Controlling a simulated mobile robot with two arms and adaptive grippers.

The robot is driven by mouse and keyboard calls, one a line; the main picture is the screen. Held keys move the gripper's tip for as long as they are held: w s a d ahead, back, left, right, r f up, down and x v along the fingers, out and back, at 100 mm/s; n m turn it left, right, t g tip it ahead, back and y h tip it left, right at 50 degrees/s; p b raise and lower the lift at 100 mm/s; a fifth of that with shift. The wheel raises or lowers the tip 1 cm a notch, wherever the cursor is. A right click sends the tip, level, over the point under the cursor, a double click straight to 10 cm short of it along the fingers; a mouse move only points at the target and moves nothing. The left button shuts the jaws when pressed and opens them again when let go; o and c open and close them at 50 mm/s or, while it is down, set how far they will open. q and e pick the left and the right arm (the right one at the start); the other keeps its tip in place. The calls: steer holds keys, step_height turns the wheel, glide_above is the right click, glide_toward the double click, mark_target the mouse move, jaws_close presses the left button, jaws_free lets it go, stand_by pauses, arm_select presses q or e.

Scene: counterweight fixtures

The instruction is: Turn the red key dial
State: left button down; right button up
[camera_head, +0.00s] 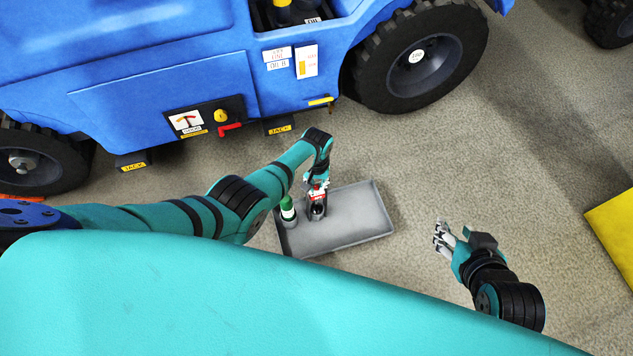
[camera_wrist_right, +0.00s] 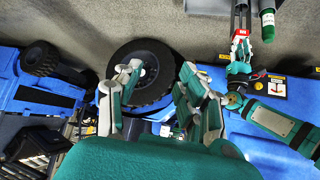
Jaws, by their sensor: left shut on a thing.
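The red key dial (camera_head: 230,128) is a small red handle on a black panel (camera_head: 205,117) low on the side of the blue vehicle, beside a yellow knob (camera_head: 221,115) and a gauge (camera_head: 186,121). My left gripper (camera_head: 317,187) is over the grey tray, away from the panel, and shut on a dark tool with red and white parts (camera_head: 317,206). The gripper hides part of the tool. My right gripper (camera_head: 443,238) is open and empty right of the tray; its two fingers stand apart in the right wrist view (camera_wrist_right: 160,95).
The grey tray (camera_head: 362,232) lies on the floor, with a green bottle (camera_head: 287,209) at its left end. The blue vehicle (camera_head: 160,55) has large black wheels (camera_head: 421,60). A yellow object (camera_head: 615,230) is at the right edge. The floor around my right gripper is clear.

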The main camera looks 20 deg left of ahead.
mark_target(316, 187)
arm_select(q)
steer(key=m, duration=0.3)
steer(key=shift+m, duration=0.4)
steer(key=m, duration=0.3)
steer(key=shift+m+p, duration=0.3)
steer(key=m, duration=0.5)
steer(key=shift+m, duration=2.7)
arm_select(e)
steer(key=shift+s+d+f+g+h, duration=0.1)
steer(key=shift+s+d+f+g, duration=0.15)
steer(key=shift+s, duration=0.3)
steer(key=shift+s+d+f+g+h, duration=0.1)
steer(key=shift+s+d+f+g, duration=0.05)
steer(key=shift+s+f+g, duration=0.3)
steer(key=shift+s+d+f+g+h, duration=0.1)
steer(key=shift+s+d+f+g, duration=0.1)
steer(key=shift+s, duration=0.4)
arm_select(q)
steer(key=c, duration=1.3)
jaws_free()
steer(key=shift+o, duration=0.2)
arm_select(e)
steer(key=shift+a, duration=0.1)
arm_select(q)
step_height(316, 187, up, 12)
